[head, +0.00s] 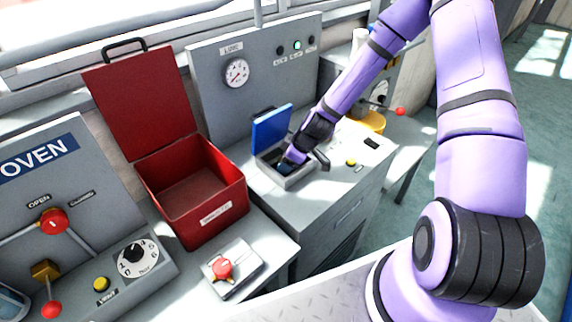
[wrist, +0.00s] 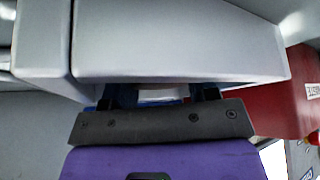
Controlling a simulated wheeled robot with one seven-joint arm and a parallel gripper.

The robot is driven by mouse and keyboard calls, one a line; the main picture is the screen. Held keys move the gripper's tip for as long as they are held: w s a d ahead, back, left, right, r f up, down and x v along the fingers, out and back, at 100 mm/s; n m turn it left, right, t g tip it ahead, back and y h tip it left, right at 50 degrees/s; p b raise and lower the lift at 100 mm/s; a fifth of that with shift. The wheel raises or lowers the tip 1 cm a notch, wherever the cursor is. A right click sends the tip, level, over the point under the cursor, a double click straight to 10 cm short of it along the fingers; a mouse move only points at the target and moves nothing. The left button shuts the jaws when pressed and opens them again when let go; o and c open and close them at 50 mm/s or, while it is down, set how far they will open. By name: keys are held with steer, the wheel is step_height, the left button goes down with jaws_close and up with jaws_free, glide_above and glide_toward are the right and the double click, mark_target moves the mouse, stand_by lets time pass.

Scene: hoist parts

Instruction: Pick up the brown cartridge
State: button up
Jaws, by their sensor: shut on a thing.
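My gripper (head: 292,157) points down into a small grey box (head: 287,184) with a raised blue lid (head: 271,126). The fingers (wrist: 160,93) show only in part in the wrist view, set apart with their tips behind a large grey surface (wrist: 170,45). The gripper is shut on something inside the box. No clear brown cartridge can be made out; the fingers and the box walls hide what is held.
An open red box (head: 197,190) stands left of the grey box, its lid up. A panel with a gauge (head: 236,72) rises behind. A yellow button (head: 351,162) and a dark switch (head: 371,143) lie to the right.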

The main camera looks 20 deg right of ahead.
step_height(320, 180, up, 18)
steer(key=s+d, duration=1)
steer(key=d, duration=0.5)
steer(key=shift+f, duration=0.25)
